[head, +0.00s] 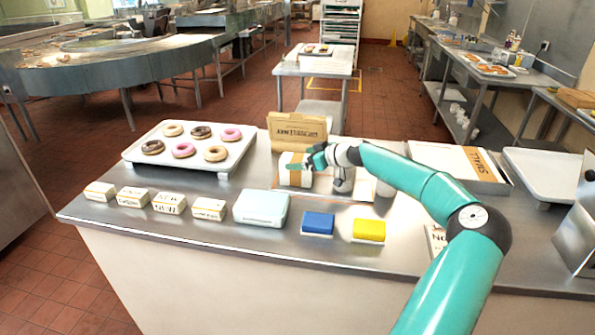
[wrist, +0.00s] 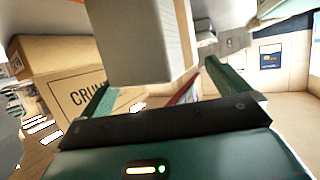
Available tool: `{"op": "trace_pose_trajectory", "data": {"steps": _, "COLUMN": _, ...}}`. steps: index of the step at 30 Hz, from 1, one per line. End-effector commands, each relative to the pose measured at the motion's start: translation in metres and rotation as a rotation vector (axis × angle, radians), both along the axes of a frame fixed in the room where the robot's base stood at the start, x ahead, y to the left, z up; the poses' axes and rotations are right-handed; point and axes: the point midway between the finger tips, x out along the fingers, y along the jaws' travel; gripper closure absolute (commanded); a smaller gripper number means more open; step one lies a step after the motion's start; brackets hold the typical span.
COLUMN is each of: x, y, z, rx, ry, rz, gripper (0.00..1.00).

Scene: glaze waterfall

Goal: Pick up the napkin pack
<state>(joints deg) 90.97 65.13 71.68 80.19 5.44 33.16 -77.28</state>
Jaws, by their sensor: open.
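The napkin pack appears to be the white block with a tan band (head: 291,169), standing near the middle of the steel counter. My gripper (head: 316,158) is at its right side in the head view, and its teal fingers partly cover the pack. In the wrist view a pale grey-white block (wrist: 135,40), which looks like the same pack, stands in front of the gap between my spread fingers (wrist: 160,88). My gripper is open and holds nothing. Whether a finger touches the pack cannot be told.
A brown lettered box (head: 297,132) stands just behind the pack; it also shows in the wrist view (wrist: 65,80). A donut tray (head: 215,168) is at left. A pale blue case (head: 261,207), blue block (head: 318,223) and yellow block (head: 369,230) line the front. A large white box (head: 455,165) lies right.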

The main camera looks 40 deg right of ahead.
Motion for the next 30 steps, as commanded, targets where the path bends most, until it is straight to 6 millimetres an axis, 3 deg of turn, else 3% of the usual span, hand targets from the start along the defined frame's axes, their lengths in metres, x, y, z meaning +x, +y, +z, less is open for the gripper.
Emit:
{"op": "trace_pose_trajectory", "data": {"steps": 6, "x": 0.0011, "y": -0.0001, "z": -0.0003, "rx": 0.000, "ry": 0.000, "rz": -0.001, "gripper": 0.00}}
{"op": "trace_pose_trajectory", "data": {"steps": 7, "x": 0.0011, "y": -0.0001, "z": -0.0003, "rx": 0.000, "ry": 0.000, "rz": -0.001, "gripper": 0.04}}
{"op": "trace_pose_trajectory", "data": {"steps": 17, "x": 0.0008, "y": 0.0000, "z": -0.0011, "rx": 0.001, "ry": 0.001, "rz": 0.000, "gripper": 0.69}}
{"op": "trace_pose_trajectory", "data": {"steps": 29, "x": 0.0003, "y": -0.0002, "z": 0.0017, "rx": 0.001, "ry": 0.002, "rz": -0.001, "gripper": 0.72}}
{"op": "trace_pose_trajectory", "data": {"steps": 30, "x": 0.0004, "y": -0.0004, "z": 0.0044, "rx": 0.000, "ry": 0.002, "rz": -0.001, "gripper": 0.77}}
